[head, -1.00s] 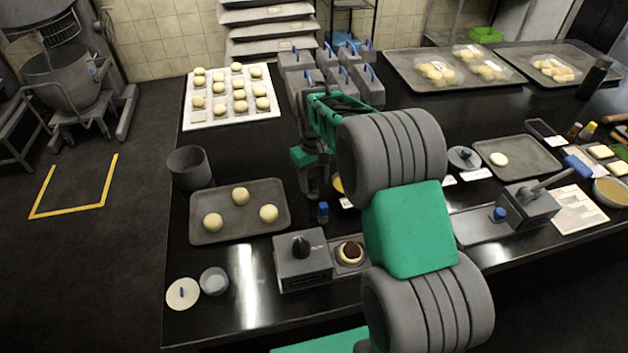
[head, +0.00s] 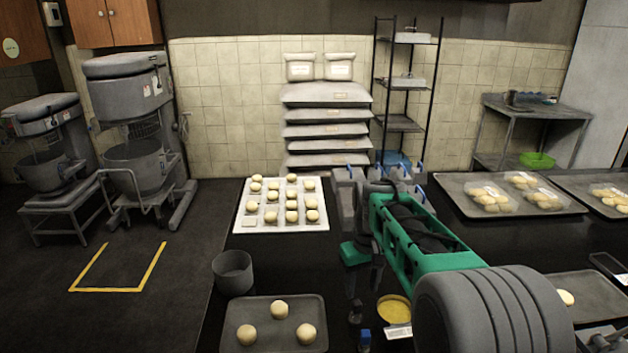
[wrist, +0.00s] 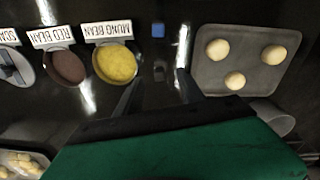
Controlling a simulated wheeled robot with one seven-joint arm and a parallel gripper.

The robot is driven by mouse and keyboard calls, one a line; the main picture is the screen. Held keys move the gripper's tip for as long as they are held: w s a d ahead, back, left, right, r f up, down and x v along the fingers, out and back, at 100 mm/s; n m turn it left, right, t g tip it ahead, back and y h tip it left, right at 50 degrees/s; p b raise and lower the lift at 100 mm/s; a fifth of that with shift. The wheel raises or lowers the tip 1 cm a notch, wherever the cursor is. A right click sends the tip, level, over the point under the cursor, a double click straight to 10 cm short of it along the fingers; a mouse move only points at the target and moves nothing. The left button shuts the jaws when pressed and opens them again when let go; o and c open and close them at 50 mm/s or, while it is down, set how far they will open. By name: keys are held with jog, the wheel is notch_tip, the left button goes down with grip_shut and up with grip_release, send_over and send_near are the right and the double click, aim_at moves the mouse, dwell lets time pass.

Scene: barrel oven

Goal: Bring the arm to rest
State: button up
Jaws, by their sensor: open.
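My green and grey arm (head: 430,235) reaches forward over the dark counter. My gripper (head: 362,285) points down above the counter, between the dough tray and the yellow bowl. In the wrist view my gripper (wrist: 157,88) shows two dark fingers spread apart, with nothing held between them. A small dark item (wrist: 159,70) and a blue-topped item (wrist: 158,30) stand on the counter below, seen in the gap.
A grey tray (head: 235,318) with three dough balls is left of my gripper, with a grey cup (head: 232,272) behind it. A yellow mung bean bowl (head: 394,309) is to the right. A white board (head: 240,222) of dough balls and several grey bins with blue handles stand behind.

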jog(key=s+m+t, duration=0.2)
jog(key=s+t, duration=0.1)
jog(key=s, duration=1.7)
jog(key=shift+s+r+m, duration=0.2)
jog(key=shift+m, duration=0.1)
jog(key=shift+a, duration=0.1)
jog(key=shift+c, duration=0.3)
